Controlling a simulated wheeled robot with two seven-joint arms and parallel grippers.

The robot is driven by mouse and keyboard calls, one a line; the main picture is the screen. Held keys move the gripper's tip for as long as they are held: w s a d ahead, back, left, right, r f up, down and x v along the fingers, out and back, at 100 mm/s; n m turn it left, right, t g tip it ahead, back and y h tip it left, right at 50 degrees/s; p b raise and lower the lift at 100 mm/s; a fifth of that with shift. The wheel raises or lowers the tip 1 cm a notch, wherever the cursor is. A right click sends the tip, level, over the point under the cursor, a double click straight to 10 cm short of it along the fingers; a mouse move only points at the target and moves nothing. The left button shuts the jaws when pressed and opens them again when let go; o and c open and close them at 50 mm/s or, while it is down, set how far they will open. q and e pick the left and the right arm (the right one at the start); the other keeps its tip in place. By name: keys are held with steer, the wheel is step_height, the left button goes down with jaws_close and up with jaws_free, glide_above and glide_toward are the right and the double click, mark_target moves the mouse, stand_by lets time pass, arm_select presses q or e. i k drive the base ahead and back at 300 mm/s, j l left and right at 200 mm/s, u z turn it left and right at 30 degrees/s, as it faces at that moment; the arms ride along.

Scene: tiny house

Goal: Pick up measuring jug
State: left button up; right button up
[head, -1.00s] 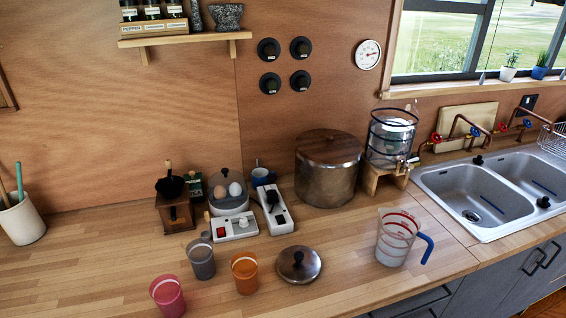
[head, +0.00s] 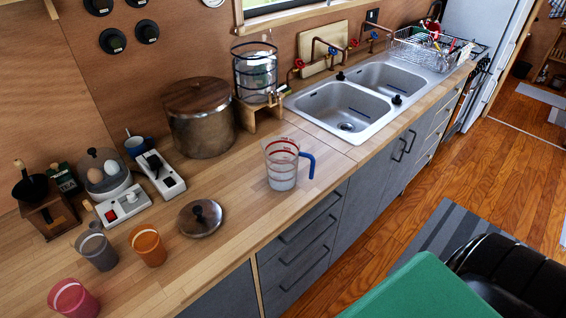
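The measuring jug (head: 281,166) is clear with red markings and a blue handle that points right. It stands upright on the wooden counter (head: 236,232), close to the front edge and left of the sink. It looks empty or nearly so; I cannot tell for certain. Neither of my grippers shows in the head view.
A lid (head: 201,217) with a dark knob lies left of the jug. A large pot (head: 200,125) and a glass dispenser (head: 255,75) stand behind it. Orange (head: 148,246), grey (head: 97,250) and pink (head: 74,298) cups stand at left. A green surface (head: 425,292) and black chair (head: 510,270) are at lower right.

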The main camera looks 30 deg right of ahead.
mark_target(281, 154)
steer(key=z, duration=0.95)
